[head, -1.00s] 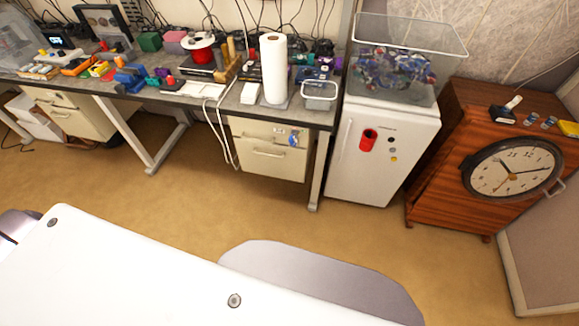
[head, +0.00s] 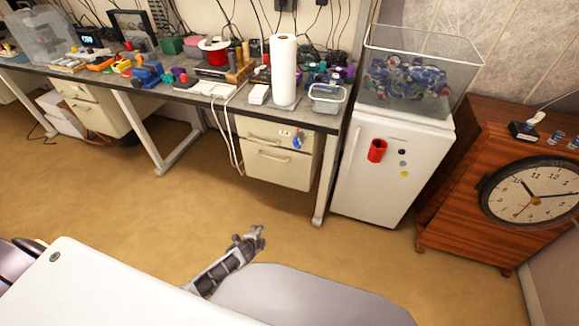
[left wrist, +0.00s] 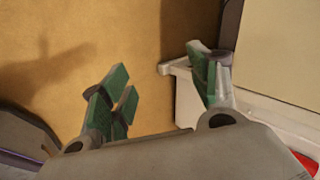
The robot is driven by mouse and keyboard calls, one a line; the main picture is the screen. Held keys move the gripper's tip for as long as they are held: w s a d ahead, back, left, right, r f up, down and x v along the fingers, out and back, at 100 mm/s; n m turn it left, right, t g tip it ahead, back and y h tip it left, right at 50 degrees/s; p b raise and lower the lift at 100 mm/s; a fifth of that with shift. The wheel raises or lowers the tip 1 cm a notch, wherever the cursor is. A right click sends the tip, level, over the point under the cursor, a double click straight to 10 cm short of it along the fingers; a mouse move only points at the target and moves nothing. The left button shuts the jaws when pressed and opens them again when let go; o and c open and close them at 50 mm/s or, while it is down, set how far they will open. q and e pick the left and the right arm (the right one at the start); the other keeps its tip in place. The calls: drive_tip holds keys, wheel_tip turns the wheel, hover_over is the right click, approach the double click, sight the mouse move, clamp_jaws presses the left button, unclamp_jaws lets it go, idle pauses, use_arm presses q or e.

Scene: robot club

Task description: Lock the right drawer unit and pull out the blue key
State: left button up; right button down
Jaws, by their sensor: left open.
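The right drawer unit (head: 272,165) is a beige cabinet with two drawers under the workbench, both looking closed. The blue key (head: 299,140) hangs at the upper right of its front; the lock behind it is too small to read. My left gripper (head: 258,234) is over the floor in front of the unit, well apart from it and the key. In the left wrist view my left gripper (left wrist: 158,75) shows its green-padded fingers spread, with nothing between them. My right gripper is in neither view.
The workbench (head: 210,98) above is crowded with tools and a paper roll (head: 284,70). A bench leg (head: 329,175) and a white fridge (head: 375,190) stand right of the unit. Another drawer unit (head: 95,115) is at left. Open floor (head: 150,215) lies in front.

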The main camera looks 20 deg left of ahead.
use_arm(q)
drive_tip(key=w+d+r+m+t+b, duration=0.3)
drive_tip(key=w+r+m+t+b, duration=0.3)
drive_tip(key=w+r, duration=0.85)
drive_tip(key=w+d+r+m+t+b, duration=0.1)
drive_tip(key=r+m+b, duration=0.1)
drive_tip(key=r, duration=0.4)
drive_tip(key=w+d+r+m+t+h+b, duration=0.1)
drive_tip(key=w+d+r+m+b, duration=0.1)
drive_tip(key=r, duration=0.4)
drive_tip(key=w+d+r+m+t+b, duration=0.1)
drive_tip(key=w+d+r+m+b, duration=0.1)
drive_tip(key=r+m+b, duration=0.2)
wheel_tip(320, 180, up, 2)
drive_tip(key=shift+r+m+t, duration=0.2)
drive_tip(key=shift+m+t, duration=0.2)
drive_tip(key=shift+m, duration=0.3)
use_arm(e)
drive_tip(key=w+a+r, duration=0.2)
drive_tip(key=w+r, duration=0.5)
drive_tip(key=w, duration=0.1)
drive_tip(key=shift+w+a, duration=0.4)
use_arm(q)
drive_tip(key=shift+w, duration=0.25)
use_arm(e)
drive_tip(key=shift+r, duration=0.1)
